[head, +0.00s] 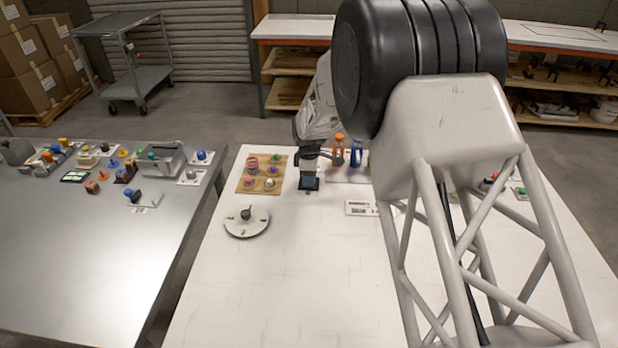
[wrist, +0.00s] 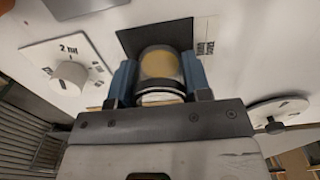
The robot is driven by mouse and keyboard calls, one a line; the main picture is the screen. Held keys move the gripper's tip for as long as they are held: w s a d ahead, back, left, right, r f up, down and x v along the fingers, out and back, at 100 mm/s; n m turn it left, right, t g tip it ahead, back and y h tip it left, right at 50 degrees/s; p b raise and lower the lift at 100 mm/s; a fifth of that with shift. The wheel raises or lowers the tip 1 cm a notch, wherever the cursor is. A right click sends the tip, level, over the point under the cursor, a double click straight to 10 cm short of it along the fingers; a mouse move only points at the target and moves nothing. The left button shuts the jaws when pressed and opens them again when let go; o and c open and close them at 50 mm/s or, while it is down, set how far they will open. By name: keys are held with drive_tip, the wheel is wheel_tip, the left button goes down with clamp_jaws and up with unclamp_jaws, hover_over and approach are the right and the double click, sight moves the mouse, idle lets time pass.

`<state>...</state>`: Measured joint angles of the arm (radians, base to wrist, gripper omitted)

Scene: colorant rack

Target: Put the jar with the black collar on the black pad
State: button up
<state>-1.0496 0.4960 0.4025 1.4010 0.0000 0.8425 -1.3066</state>
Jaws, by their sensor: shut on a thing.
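My gripper (wrist: 160,80) has blue fingers, one on each side of a jar (wrist: 160,66), and is shut on it. The jar shows a yellow round end, a clear-looking wall and a dark band near a pale part. The black pad (wrist: 130,38) lies just beyond the jar in the wrist view, partly hidden by it. In the head view my gripper (head: 310,163) is directly above the black pad (head: 309,184), pointing down. The jar is hard to make out there. I cannot tell whether it touches the pad.
A wooden board (head: 245,185) with several coloured jars stands left of the pad. A round white dial (head: 247,230) is nearer, at front left. An orange bottle (head: 338,148) and a blue one (head: 356,153) stand to the right.

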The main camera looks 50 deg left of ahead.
drive_tip(key=shift+f, duration=0.25)
drive_tip(key=shift+f, duration=0.15)
drive_tip(key=o, duration=1)
wheel_tip(320, 180, up, 12)
drive_tip(key=shift+r, duration=0.15)
idle(1.2)
